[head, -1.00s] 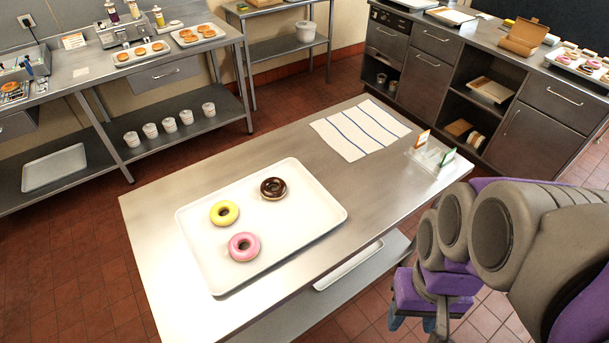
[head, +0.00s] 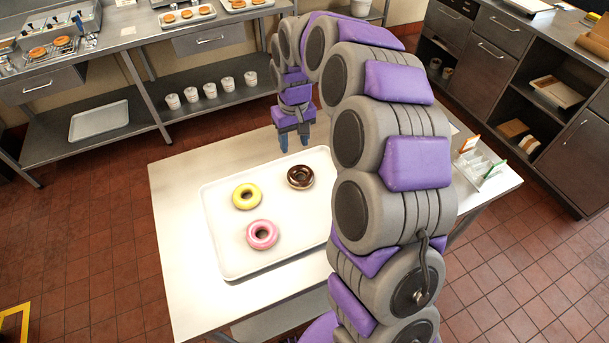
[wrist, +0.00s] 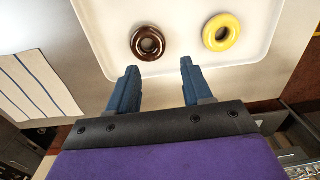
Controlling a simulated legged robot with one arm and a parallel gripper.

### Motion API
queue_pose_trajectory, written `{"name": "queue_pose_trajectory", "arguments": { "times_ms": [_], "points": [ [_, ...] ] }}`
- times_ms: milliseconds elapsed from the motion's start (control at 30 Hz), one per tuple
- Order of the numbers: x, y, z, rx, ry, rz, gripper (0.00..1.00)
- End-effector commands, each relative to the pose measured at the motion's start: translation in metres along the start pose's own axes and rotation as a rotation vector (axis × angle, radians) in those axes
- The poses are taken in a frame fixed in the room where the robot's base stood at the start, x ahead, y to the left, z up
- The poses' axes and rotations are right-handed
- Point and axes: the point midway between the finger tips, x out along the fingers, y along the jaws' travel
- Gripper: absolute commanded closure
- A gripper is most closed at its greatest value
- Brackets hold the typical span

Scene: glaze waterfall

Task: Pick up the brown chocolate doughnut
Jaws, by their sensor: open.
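The brown chocolate doughnut (head: 300,177) lies on the white tray (head: 226,268), near the tray's far edge. In the wrist view the chocolate doughnut (wrist: 148,43) is just beyond my left fingertip. My gripper (head: 294,140) points down above the table at the tray's far side, short of the doughnut and apart from it. In the wrist view my gripper (wrist: 158,70) shows two blue fingers spread apart with nothing between them. A yellow doughnut (head: 247,196) and a pink doughnut (head: 262,235) lie on the same tray.
The steel table (head: 180,180) is bare left of the tray. A striped cloth (wrist: 35,85) lies beside the tray, and a small clear card holder (head: 480,165) stands at the table's right. Counters line the back and right. My arm hides the table's middle right.

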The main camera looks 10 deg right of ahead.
Motion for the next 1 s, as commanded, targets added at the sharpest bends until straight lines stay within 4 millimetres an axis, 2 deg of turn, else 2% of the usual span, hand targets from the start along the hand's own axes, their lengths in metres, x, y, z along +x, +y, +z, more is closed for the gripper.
{"name": "queue_pose_trajectory", "arguments": {
  "times_ms": [100,200,467,600,900,1000],
  "points": [
    [0.015,0.002,-0.021,0.007,0.003,0.017,0.50],
    [0.022,0.006,-0.028,0.011,0.003,0.024,0.50],
    [0.043,0.019,-0.030,0.013,0.006,0.019,0.50],
    [0.068,0.022,-0.029,0.014,0.007,0.016,0.50],
    [0.128,0.013,-0.031,0.010,0.001,0.025,0.50],
    [0.141,0.013,-0.032,0.012,0.004,0.026,0.50]
  ]
}}
